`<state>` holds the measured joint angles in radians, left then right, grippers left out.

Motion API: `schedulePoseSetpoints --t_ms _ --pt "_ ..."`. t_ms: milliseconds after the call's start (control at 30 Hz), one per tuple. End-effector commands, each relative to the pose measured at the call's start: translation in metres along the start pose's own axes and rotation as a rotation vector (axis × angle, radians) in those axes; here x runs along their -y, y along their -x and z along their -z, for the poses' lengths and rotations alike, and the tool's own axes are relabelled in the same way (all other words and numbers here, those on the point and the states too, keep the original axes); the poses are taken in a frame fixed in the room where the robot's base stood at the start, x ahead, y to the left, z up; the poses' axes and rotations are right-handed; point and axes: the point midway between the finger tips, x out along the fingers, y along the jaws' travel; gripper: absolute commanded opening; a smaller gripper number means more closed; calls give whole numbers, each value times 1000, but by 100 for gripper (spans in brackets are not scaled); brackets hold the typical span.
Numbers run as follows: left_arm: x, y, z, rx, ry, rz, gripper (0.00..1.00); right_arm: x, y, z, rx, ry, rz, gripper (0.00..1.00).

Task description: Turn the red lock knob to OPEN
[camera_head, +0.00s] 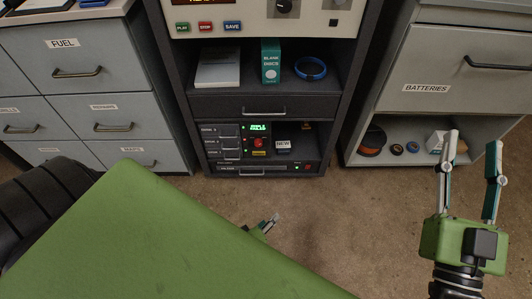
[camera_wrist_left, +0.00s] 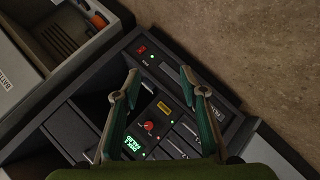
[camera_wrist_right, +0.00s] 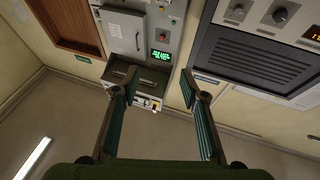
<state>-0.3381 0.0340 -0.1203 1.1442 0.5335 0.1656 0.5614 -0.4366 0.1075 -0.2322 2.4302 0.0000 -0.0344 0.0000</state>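The red lock knob (camera_head: 259,143) sits on the black panel low in the middle cabinet, just below a lit green display (camera_head: 259,127). In the left wrist view the red knob (camera_wrist_left: 149,126) shows between my left fingers, with the display (camera_wrist_left: 132,146) beside it; its setting is too small to read. My left gripper (camera_wrist_left: 158,72) is open and empty, apart from the knob. In the head view its tip shows past my green arm (camera_head: 268,224). My right gripper (camera_head: 472,142) is open and empty at the right, far from the knob.
A yellow label (camera_head: 259,153) is below the knob, and a NEW box (camera_head: 283,144) is to its right. A drawer (camera_head: 250,106) is above the panel. The batteries cabinet (camera_head: 425,70) stands at the right, grey drawers (camera_head: 90,85) at the left. Bare floor (camera_head: 345,215) lies in front.

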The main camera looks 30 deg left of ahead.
Motion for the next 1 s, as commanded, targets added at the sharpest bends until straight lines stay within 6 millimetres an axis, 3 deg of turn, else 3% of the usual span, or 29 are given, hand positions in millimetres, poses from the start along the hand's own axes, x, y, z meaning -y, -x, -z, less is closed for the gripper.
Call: schedulePoseSetpoints --t_ms 33,200,833,933,1000 --pt "0 6 -1 15 -24 12 39 0 -4 9 0 0 0 40" --pt "7 12 -8 45 -81 36 39 0 -6 15 0 0 0 40" --pt "9 12 -11 54 -94 41 39 0 -6 14 3 0 0 40" --pt "6 12 -13 73 -120 41 39 -1 -5 -2 48 1 -2 40" --pt "2 14 -18 109 -165 44 39 -3 -2 -30 126 4 -5 40"
